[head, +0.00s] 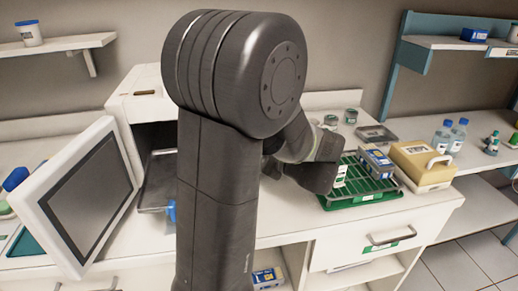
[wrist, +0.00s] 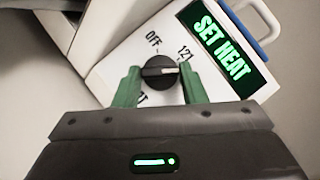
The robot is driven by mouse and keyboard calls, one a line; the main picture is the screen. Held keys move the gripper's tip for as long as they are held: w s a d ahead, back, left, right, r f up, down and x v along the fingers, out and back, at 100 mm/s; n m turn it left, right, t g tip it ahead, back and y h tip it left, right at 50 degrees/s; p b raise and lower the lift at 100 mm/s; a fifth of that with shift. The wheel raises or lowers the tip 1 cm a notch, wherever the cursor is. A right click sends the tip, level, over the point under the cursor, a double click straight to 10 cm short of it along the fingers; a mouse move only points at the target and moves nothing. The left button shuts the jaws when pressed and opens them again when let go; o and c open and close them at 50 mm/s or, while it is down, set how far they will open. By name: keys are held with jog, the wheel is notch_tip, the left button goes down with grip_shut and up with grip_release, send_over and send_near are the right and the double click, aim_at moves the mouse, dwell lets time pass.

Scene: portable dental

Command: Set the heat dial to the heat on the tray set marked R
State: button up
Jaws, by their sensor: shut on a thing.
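The heat dial (wrist: 158,71) is a round black knob on a white panel (wrist: 118,66), below a green-lit "SET HEAT" sign (wrist: 218,41). My gripper (wrist: 160,88) has its green fingers on both sides of the knob, shut on it. The knob's pale mark points right, a little below the "121" label; "OFF" is at its upper left. A third label at lower left is partly hidden by a finger. In the head view my arm hides the dial and fingertips. A green rack tray (head: 357,202) carries boxes; I cannot read an R on it.
A white cabinet (head: 150,100) stands at left with its door (head: 82,197) swung open, a grey tray (head: 158,185) inside. A beige box (head: 422,165) and bottles (head: 457,136) stand at right. A blue-and-white handle (wrist: 262,20) is beside the sign.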

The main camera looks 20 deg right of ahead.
jog(key=m+t+h, duration=0.1)
jog(key=m, duration=0.2)
jog(key=m+t+h+b, duration=0.1)
jog(key=m+h, duration=0.1)
jog(key=m, duration=0.1)
jog(key=shift+a+f, duration=0.2)
jog(key=shift+m, duration=0.3)
jog(key=o, duration=1)
jog(key=shift+c, duration=0.2)
jog(key=shift+s, duration=0.1)
jog(key=s, duration=1.3)
jog(key=shift+s+d+b, duration=0.25)
jog(key=shift+s+b, duration=0.1)
jog(key=w, duration=1.4)
jog(key=shift+a, duration=0.25)
